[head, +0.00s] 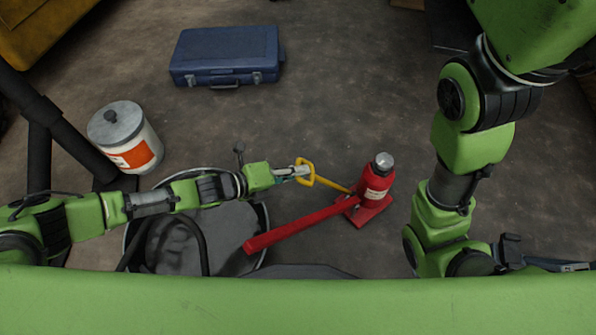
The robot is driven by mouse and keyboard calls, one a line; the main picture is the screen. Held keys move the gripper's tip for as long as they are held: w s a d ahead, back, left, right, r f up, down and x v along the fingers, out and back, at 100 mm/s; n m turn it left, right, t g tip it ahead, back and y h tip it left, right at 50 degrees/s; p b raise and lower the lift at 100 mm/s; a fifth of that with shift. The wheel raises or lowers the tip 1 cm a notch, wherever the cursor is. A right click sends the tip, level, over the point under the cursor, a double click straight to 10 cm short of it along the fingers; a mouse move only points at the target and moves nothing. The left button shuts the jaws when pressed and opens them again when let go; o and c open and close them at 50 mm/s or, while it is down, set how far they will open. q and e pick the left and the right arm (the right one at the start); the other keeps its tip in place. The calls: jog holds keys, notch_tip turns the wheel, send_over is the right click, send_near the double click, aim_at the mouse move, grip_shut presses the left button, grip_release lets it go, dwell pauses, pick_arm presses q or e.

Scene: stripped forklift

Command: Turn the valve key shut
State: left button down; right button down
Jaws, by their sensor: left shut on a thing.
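The yellow valve key (330,183) has a loop handle at its left end, and its thin shaft runs right to the red bottle jack (377,187). The jack stands upright on a red base and has a long red lever pointing down-left. My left gripper (297,172) is shut on the valve key at its loop handle, and the fingers hide part of the loop. How the shaft's far end meets the jack is too small to tell. My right gripper (575,266) is at the right edge, away from the jack, and its fingers are too unclear to read.
A blue toolbox (228,52) lies at the back. A white canister with an orange label (141,153) stands at the left. A round bin holding dark material (258,222) is under my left arm. The floor between toolbox and jack is clear.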

pick_arm(q)
jog(key=shift+s+f, duration=0.1)
jog(key=c, duration=2.1)
grip_release()
jog(key=v, duration=1.2)
